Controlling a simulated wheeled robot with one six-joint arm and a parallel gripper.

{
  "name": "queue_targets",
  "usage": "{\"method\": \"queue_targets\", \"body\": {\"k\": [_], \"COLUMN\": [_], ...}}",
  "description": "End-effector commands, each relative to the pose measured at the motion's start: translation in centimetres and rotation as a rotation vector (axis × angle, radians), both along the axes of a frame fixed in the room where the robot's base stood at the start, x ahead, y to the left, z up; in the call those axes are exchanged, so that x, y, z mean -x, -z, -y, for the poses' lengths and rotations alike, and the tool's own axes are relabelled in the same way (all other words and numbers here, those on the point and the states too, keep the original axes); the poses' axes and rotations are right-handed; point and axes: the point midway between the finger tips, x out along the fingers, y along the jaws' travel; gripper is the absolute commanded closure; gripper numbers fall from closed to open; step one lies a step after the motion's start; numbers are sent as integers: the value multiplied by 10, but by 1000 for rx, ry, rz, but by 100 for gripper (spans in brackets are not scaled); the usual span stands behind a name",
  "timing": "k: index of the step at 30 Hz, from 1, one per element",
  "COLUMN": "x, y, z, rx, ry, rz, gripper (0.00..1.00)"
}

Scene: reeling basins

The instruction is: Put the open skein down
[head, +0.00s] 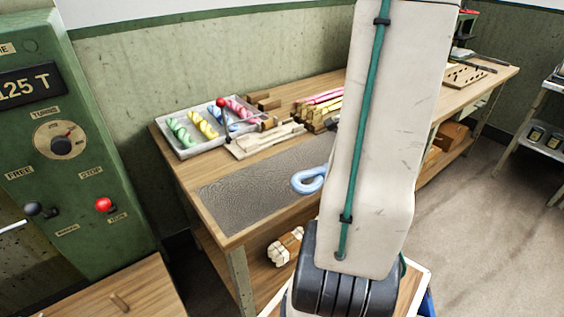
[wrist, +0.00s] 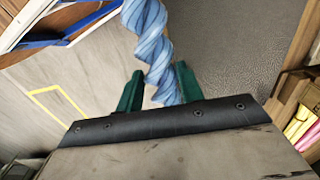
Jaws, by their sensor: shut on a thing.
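My gripper (wrist: 159,70) shows in the wrist view as two green fingers, shut on a light blue skein (wrist: 148,20). The skein looks twisted like a rope and runs up between the fingers, out past the top edge of that view. In the head view the skein (head: 308,181) shows as a blue loop in front of the bench, beside my arm. My arm hides the rest of it and the gripper there. A grey textured mat (head: 255,190) lies bare on the near part of the bench. I cannot tell whether the skein touches anything below.
A tray (head: 180,154) on the bench holds green, yellow and pink twisted skeins. Wooden pieces (head: 262,142) and pink and yellow bundles (head: 322,98) lie beside it. A green machine cabinet (head: 60,220) stands at the left. The mat is clear.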

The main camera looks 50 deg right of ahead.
Motion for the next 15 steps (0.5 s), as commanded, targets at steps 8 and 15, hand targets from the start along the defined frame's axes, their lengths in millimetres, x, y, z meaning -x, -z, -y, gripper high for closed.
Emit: {"method": "queue_targets", "body": {"k": [8, 15], "x": [-58, -113], "y": [6, 12], "z": [-30, -57], "rx": [0, 0], "ry": [-16, -14], "rz": [0, 0], "gripper": [90, 90]}}
